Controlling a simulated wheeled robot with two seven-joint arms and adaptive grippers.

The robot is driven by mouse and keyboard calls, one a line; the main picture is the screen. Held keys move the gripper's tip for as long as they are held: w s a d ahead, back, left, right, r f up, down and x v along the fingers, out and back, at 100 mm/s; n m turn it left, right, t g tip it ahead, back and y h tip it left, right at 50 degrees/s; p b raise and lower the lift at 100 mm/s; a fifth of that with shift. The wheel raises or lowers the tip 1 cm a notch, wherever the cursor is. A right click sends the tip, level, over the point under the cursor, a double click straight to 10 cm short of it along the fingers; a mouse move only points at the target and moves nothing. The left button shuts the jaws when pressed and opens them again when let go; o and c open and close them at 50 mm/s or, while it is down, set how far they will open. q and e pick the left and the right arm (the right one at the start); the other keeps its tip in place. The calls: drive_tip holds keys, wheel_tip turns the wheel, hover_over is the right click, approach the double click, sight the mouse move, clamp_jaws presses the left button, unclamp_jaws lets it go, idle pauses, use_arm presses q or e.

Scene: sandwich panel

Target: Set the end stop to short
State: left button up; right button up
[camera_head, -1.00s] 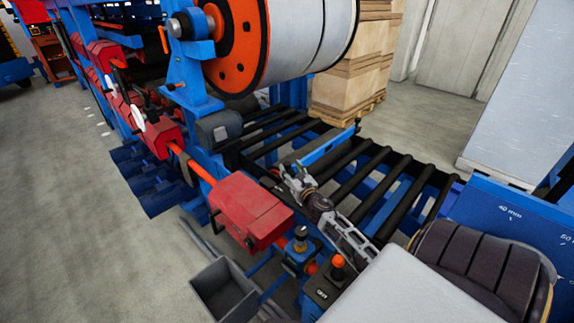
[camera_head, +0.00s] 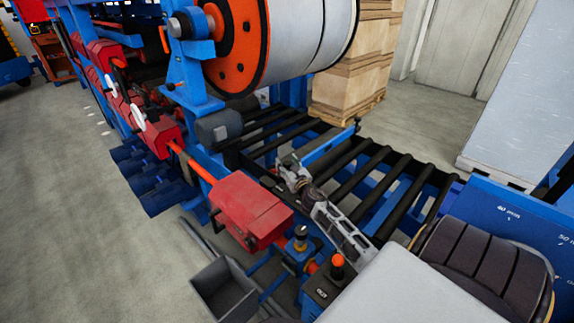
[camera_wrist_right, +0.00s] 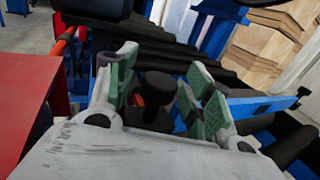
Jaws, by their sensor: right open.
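The end stop appears to be the blue bar (camera_head: 331,145) lying across the roller conveyor, with a small dark piece at its far end. In the right wrist view the blue bar (camera_wrist_right: 262,106) runs to the right behind the fingers. My right gripper (camera_head: 288,168) is at the near end of the bar, beside the red box. In the right wrist view, my right gripper (camera_wrist_right: 158,90) is open, its green-padded fingers on either side of a black knob (camera_wrist_right: 158,84). I cannot tell whether they touch it. My left gripper is not in view.
A red box (camera_head: 250,208) stands left of my right arm. A large roll (camera_head: 300,40) hangs above the conveyor. Black rollers (camera_head: 372,178) lie to the right. An orange-topped button post (camera_head: 337,262) and a grey bin (camera_head: 222,292) are in front.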

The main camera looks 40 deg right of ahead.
clamp_jaws()
drive_tip(key=shift+s+f, duration=0.1)
idle(0.3)
